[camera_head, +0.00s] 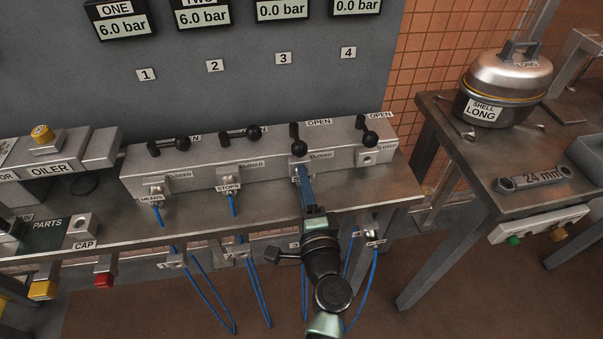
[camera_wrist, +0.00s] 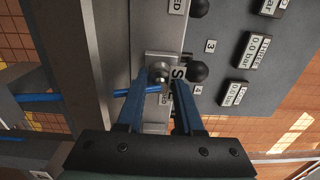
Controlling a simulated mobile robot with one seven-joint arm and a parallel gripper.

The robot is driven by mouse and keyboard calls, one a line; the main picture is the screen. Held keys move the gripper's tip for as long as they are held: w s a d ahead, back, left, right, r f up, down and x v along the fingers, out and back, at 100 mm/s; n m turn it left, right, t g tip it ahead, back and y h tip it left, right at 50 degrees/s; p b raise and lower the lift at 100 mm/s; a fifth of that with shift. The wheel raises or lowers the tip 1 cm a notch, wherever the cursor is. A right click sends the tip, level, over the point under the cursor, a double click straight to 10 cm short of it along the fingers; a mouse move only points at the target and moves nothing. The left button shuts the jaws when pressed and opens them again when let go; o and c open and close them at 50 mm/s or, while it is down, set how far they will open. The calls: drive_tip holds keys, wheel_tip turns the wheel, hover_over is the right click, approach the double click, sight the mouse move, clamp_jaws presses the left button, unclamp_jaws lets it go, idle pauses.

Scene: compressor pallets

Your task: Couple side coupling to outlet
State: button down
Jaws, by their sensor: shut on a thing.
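My gripper (camera_head: 303,178) reaches to the third outlet of the grey manifold (camera_head: 203,160). In the wrist view its two blue fingers (camera_wrist: 158,88) are shut on a small metal coupling (camera_wrist: 158,74), with a blue hose (camera_wrist: 138,92) running off to the left. A partly hidden label starting with S (camera_wrist: 179,73) shows beside it. The coupling is in front of the outlet plate (camera_wrist: 150,62); I cannot tell whether it is seated. The fingers and wrist hide most of this outlet in the head view.
HEADS (camera_head: 156,192) and STOPS (camera_head: 229,187) couplings sit at outlets one and two. The fourth outlet (camera_head: 367,158) is bare. Another coupling (camera_head: 374,237) hangs below the bench edge at right. Black valve levers (camera_head: 298,140) stand above the outlets. Gauges three (camera_head: 282,9) and four read 0.0 bar.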

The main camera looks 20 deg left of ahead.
drive_tip(key=shift+v, duration=2.85)
